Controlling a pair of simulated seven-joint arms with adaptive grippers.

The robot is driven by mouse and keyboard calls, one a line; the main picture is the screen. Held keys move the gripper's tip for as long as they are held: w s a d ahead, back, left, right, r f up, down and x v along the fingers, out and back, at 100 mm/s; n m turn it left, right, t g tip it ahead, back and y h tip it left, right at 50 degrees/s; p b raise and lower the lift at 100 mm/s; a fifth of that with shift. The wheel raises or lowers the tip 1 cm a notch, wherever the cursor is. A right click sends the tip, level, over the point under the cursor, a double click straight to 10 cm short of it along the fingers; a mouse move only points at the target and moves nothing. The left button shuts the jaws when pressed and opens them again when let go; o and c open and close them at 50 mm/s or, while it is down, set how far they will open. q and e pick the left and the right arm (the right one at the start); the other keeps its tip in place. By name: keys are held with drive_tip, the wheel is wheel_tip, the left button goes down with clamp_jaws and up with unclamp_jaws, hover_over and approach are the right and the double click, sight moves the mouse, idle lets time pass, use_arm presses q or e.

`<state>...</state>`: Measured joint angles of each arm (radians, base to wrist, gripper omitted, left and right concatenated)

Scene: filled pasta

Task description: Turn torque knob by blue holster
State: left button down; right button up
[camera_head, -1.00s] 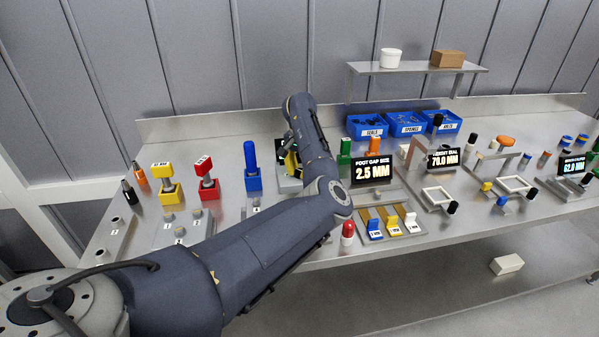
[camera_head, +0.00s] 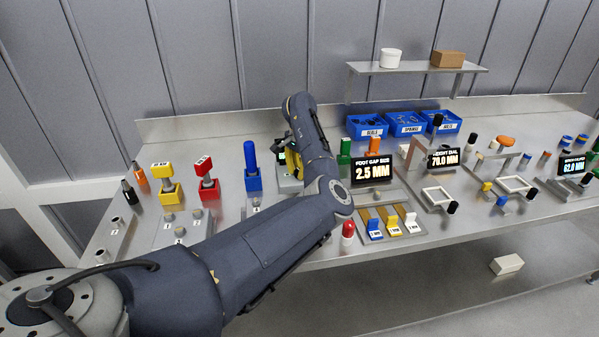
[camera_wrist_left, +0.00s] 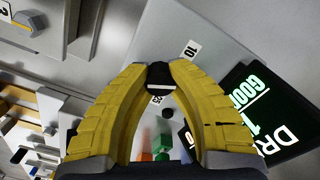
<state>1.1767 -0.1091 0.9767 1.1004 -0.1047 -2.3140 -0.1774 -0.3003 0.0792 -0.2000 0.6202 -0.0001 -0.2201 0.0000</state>
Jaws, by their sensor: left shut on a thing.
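The blue holster (camera_head: 253,181) stands on the bench with a blue-handled tool upright in it. To its right is a grey box with a dark screen (camera_head: 281,158), partly hidden by my left arm. My left gripper (camera_head: 291,168) is at this box, its yellow fingers pointing down. In the left wrist view, the yellow fingertips (camera_wrist_left: 158,72) are shut on a black knob (camera_wrist_left: 158,84) on the box's pale face, beside printed marks "10" and "25". The screen (camera_wrist_left: 262,112) shows there with green and white text, partly cut off. My right gripper is out of view.
Red (camera_head: 208,188) and yellow (camera_head: 170,194) holsters with tools stand left of the blue one. Right of my arm are a foot gap display (camera_head: 371,171), a red-topped piece (camera_head: 348,229) and blue bins (camera_head: 406,123). My left arm crosses over the bench front.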

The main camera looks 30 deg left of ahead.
use_arm(q)
drive_tip(key=shift+w+r, duration=0.1)
drive_tip(key=c, duration=1.1)
unclamp_jaws()
drive_tip(key=shift+o, duration=0.2)
wheel_tip(320, 180, up, 12)
